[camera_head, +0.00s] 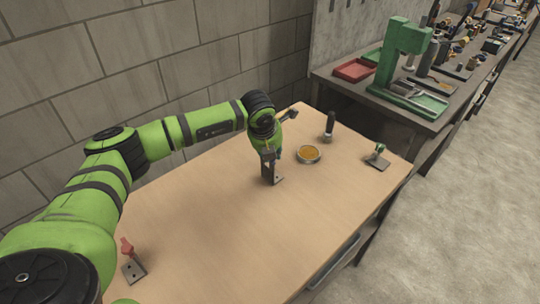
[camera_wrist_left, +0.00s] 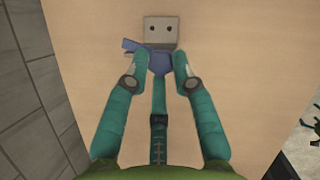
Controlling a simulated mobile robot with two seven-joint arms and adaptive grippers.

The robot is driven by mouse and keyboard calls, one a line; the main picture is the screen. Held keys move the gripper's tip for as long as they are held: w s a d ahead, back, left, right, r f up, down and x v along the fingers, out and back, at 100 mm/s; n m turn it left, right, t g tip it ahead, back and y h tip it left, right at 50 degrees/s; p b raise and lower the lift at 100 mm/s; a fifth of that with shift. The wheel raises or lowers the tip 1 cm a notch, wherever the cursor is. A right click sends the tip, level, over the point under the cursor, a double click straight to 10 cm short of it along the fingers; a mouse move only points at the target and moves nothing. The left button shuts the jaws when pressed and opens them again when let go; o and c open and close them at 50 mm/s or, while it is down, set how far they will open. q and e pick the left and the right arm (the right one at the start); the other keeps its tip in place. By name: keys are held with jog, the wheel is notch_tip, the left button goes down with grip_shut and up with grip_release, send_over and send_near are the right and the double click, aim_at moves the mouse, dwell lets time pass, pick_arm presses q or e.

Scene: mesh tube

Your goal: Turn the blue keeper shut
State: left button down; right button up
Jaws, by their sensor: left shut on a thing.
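The blue keeper (camera_wrist_left: 158,66) is in the left wrist view, with a short blue arm pointing left. In the head view my left gripper (camera_head: 268,154) is over the grey bracket (camera_head: 270,172), and the arm and fingers hide most of the keeper. My right gripper is not in view.
A red keeper (camera_head: 126,246) on a plate stands near left. A green keeper (camera_head: 378,155) on a plate is at right. A round dish (camera_head: 308,154) with orange contents and a black-handled tool (camera_head: 330,124) stand behind. The wooden table (camera_head: 250,235) is clear in front.

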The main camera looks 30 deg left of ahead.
pick_arm(q)
jog(key=shift+d+f+n+g+y+b, duration=0.15)
jog(key=shift+n+y+b, duration=0.15)
jog(key=shift+n+b, duration=0.5)
jog(key=shift+d+f+n+g+y+b, duration=0.15)
jog(key=shift+n+y+b, duration=0.25)
jog(key=shift+n, duration=0.6)
jog(key=shift+r, duration=0.1)
jog(key=shift+s, duration=0.1)
jog(key=c, duration=1.1)
grip_release()
jog(key=shift+o, duration=0.2)
jog(key=shift+r, duration=0.1)
jog(key=shift+r, duration=0.2)
jog(key=v, duration=1.1)
jog(key=shift+r, duration=0.25)
jog(key=shift+d+f, duration=0.1)
